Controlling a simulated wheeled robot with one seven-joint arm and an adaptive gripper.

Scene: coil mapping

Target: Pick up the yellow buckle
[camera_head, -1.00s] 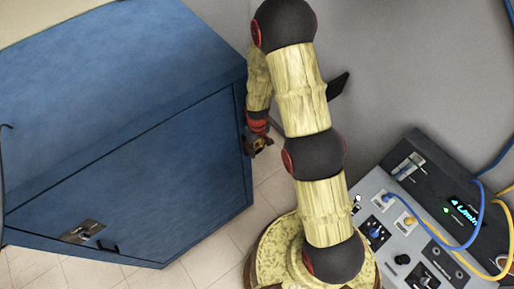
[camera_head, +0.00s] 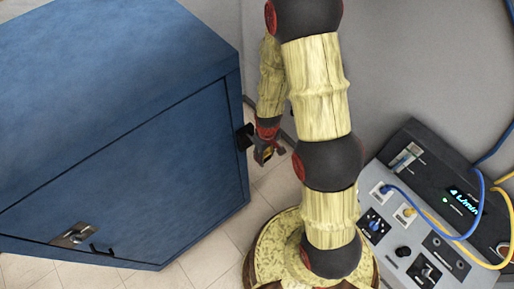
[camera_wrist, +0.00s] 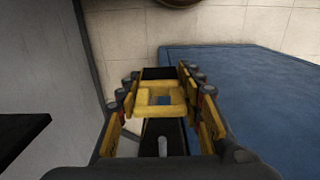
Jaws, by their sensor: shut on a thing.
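The yellow buckle (camera_wrist: 160,96) shows in the wrist view as a squarish yellow frame with an opening in its middle. It lies between the two yellow and black fingers of my gripper (camera_wrist: 161,82), which is shut on it. Black parts show just beyond and below the buckle. In the head view, my gripper (camera_head: 263,153) hangs beside the right side of the blue cabinet, in front of the gap by the wall. The buckle is too small to tell apart from the fingers there.
The blue cabinet (camera_head: 125,150) fills the left of the head view, with a small black piece (camera_head: 244,136) at its right edge. A grey device panel (camera_head: 415,225) with blue and yellow cables stands at right. Tiled floor (camera_head: 212,235) shows between cabinet and my base.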

